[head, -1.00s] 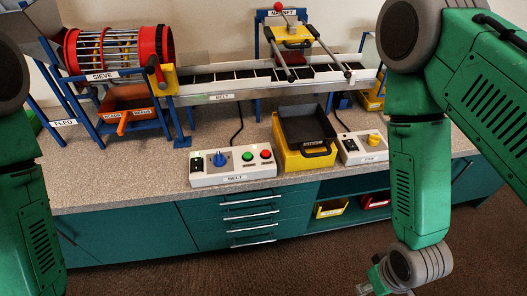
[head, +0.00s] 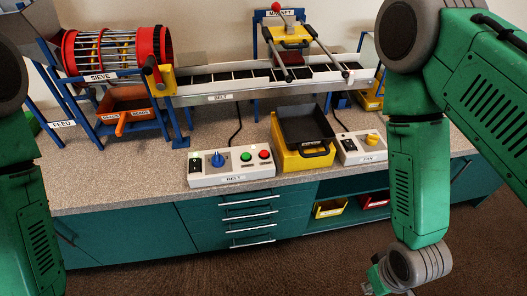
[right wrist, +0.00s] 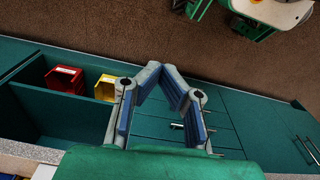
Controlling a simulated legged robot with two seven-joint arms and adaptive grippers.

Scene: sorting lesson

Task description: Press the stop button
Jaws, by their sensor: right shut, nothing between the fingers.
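A red button (head: 264,154), which looks like the stop button, sits on the right of the white belt control box (head: 232,179). A green button (head: 246,157) and a blue knob (head: 217,160) are to its left. The box stands at the front of the worktop. My right gripper (head: 372,287) hangs low at the bottom edge of the head view, below the worktop and far from the button. In the right wrist view its fingers (right wrist: 160,72) are shut and empty. My left arm shows at the left, but its gripper is out of view.
A yellow bin with a black tray (head: 303,155) stands right of the belt box, with another control box (head: 361,147) beyond it. The conveyor (head: 225,97) and the sieve (head: 118,50) are behind. Teal cabinets (head: 122,235) front the worktop.

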